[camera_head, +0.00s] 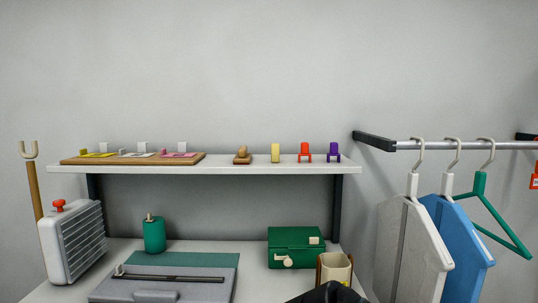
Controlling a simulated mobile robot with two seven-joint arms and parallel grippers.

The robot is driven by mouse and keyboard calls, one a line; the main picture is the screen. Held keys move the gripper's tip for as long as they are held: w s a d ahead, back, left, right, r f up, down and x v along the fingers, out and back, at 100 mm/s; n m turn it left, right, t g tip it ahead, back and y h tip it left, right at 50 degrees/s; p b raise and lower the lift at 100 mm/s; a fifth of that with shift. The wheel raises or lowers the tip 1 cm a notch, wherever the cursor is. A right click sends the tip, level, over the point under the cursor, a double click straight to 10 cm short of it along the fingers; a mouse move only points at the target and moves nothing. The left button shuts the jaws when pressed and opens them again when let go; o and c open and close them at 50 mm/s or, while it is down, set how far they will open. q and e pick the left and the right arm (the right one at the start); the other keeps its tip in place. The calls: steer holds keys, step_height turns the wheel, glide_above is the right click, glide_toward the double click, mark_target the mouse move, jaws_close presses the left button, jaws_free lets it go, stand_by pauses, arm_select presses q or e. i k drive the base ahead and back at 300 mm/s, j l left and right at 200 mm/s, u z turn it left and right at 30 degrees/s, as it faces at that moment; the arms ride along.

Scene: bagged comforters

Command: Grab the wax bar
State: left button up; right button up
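A small upright pale yellow block (275,153), which looks like the wax bar, stands on the white wall shelf (225,168). It is between a small wooden piece with a knob (242,156) on its left and a red clip-like piece (305,152) on its right. It stands apart from both, and nothing covers it. Neither of my grippers can be made out in the head view.
A purple clip-like piece (333,152) and a wooden board (132,158) share the shelf. Below are a green box (296,247), a beige cup (335,268), a green canister (154,235) and a grey press (165,284). Garment bags (413,252) hang from a rail (465,145) at right.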

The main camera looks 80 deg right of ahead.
mark_target(275, 147)
steer(key=z, duration=2.6)
